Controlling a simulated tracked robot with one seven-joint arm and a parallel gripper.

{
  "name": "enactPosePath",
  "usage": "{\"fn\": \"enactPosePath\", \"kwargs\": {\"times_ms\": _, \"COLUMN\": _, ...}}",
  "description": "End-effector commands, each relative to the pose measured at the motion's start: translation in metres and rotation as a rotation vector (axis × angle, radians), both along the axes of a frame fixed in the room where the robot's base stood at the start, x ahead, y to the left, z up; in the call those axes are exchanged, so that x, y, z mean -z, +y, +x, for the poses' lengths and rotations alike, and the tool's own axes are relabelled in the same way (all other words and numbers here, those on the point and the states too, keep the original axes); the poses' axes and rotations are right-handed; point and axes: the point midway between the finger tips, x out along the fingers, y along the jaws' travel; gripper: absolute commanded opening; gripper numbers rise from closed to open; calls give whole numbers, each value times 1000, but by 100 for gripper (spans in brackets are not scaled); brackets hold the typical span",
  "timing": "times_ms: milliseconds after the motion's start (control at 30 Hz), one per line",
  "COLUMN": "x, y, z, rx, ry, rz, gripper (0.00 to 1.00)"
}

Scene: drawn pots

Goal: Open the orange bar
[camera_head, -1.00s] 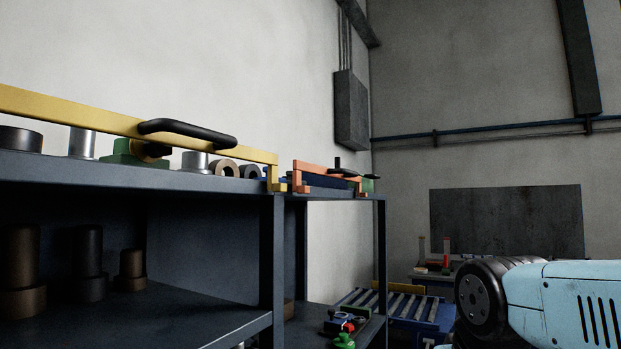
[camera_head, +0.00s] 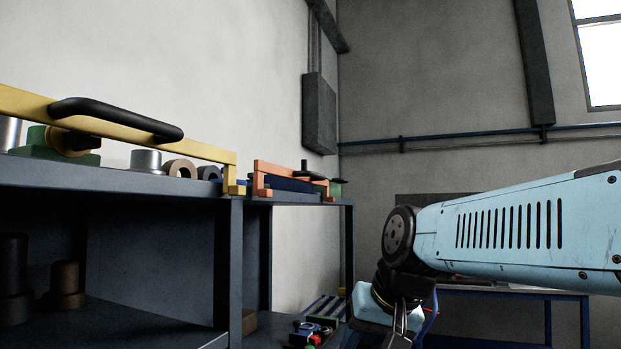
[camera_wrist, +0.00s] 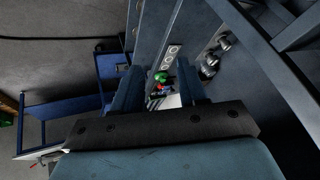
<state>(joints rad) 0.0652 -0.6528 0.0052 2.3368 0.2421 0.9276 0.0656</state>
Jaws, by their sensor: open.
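The orange bar (camera_head: 283,169) lies along the front of the far shelf top, with a dark handle (camera_head: 312,175) near its right end. It looks small and distant. My gripper (camera_head: 402,318) is partly in view at the bottom, right of the bar, lower in the picture and apart from it. In the wrist view my gripper (camera_wrist: 158,88) shows two blue fingers spread with nothing held between them. The orange bar cannot be made out in the wrist view.
A yellow bar (camera_head: 205,148) with a black handle (camera_head: 115,117) crosses the nearer shelf (camera_head: 130,183), in front of metal rings and a green block. Small coloured items sit low down (camera_head: 310,330). A blue-framed table (camera_head: 510,293) stands at the right. A grey box (camera_head: 319,112) hangs on the wall.

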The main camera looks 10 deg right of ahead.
Motion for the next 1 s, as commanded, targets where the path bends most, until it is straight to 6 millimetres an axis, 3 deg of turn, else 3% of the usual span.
{"fn": "enactPosePath", "kwargs": {"times_ms": 33, "x": -26, "y": -1, "z": 22, "rx": 51, "ry": -19, "rz": 88, "gripper": 42}}
{"fn": "enactPosePath", "kwargs": {"times_ms": 167, "x": -99, "y": -6, "z": 77, "rx": 170, "ry": -81, "rz": 350, "gripper": 42}}
{"fn": "enactPosePath", "kwargs": {"times_ms": 300, "x": -181, "y": -25, "z": 132, "rx": 265, "ry": -164, "rz": 618, "gripper": 42}}
{"fn": "enactPosePath", "kwargs": {"times_ms": 500, "x": -276, "y": -60, "z": 185, "rx": 328, "ry": -275, "rz": 909, "gripper": 42}}
{"fn": "enactPosePath", "kwargs": {"times_ms": 600, "x": -305, "y": -73, "z": 198, "rx": 336, "ry": -313, "rz": 994, "gripper": 42}}
{"fn": "enactPosePath", "kwargs": {"times_ms": 700, "x": -321, "y": -80, "z": 205, "rx": 339, "ry": -333, "rz": 1043, "gripper": 42}}
{"fn": "enactPosePath", "kwargs": {"times_ms": 1000, "x": -322, "y": -69, "z": 229, "rx": 336, "ry": -338, "rz": 1061, "gripper": 42}}
